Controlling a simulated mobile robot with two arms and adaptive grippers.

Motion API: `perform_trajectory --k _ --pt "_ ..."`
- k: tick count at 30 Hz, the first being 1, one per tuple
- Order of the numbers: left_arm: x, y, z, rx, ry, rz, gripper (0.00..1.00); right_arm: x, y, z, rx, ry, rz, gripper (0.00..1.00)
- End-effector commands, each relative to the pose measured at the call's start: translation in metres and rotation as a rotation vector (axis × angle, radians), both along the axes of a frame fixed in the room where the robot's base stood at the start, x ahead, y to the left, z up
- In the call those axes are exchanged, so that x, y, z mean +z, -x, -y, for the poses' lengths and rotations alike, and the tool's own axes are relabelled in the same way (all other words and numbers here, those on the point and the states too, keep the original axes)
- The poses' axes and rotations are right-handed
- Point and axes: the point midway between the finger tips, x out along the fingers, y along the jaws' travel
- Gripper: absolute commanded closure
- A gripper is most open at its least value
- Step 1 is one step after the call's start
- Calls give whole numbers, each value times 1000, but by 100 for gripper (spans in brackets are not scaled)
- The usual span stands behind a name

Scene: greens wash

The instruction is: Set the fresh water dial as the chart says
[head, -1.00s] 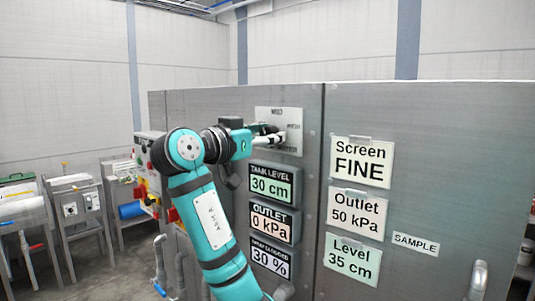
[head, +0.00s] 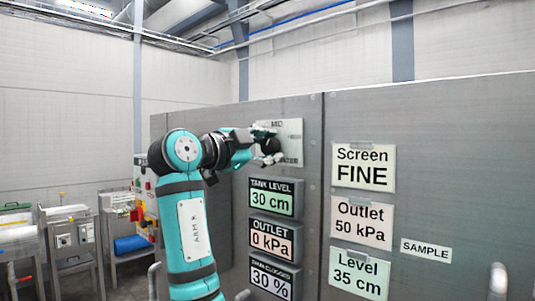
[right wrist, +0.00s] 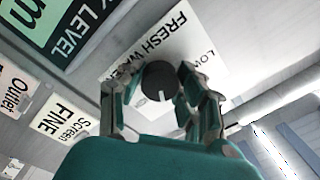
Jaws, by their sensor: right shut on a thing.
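The fresh water dial is a dark round knob (right wrist: 158,80) with a white pointer line, on a pale plate (head: 292,136) high on the steel cabinet. In the right wrist view the plate reads "FRESH WATER" and "LOW"; in the head view "MID" shows at its top. My right gripper (head: 266,148) is at the plate, its fingers (right wrist: 156,104) shut on the knob's sides. It partly covers the dial in the head view. Cards read Screen FINE (head: 363,167), Outlet 50 kPa (head: 361,221) and Level 35 cm (head: 359,274). My left gripper is out of view.
Displays below the dial read tank level 30 cm (head: 275,198), outlet 0 kPa (head: 274,239) and a clogging value of 30 % (head: 273,276). A "SAMPLE" label (head: 426,250) is at right. Tables with equipment (head: 72,235) stand at left.

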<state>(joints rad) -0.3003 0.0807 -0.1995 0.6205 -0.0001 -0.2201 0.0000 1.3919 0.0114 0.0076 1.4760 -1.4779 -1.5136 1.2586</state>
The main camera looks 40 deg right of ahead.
Motion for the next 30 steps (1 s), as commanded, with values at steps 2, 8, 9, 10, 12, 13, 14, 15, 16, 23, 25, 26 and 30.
perform_trajectory --k 2,8,9,10,12,13,14,15,16,23,25,26,30 --pt "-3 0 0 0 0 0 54 0 0 0 1 -3 60 97" --pt "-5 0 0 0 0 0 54 1 0 0 2 -14 180 97" --pt "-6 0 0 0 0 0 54 1 0 0 1 -15 200 97" --pt "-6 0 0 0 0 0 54 1 0 0 1 -16 210 97" --pt "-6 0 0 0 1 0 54 1 0 0 1 -18 235 97" --pt "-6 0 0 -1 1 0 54 1 0 0 0 -19 244 97" --pt "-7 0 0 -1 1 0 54 1 0 0 0 -19 252 97" --pt "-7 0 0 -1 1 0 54 1 0 0 1 -20 261 97" --pt "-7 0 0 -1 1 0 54 1 0 0 1 -21 267 97" --pt "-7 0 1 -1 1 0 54 1 0 0 0 -22 287 97" --pt "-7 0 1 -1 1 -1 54 1 0 0 0 -22 288 97" --pt "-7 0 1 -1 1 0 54 1 0 0 0 -22 288 97" --pt "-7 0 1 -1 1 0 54 1 0 0 0 -23 287 97"
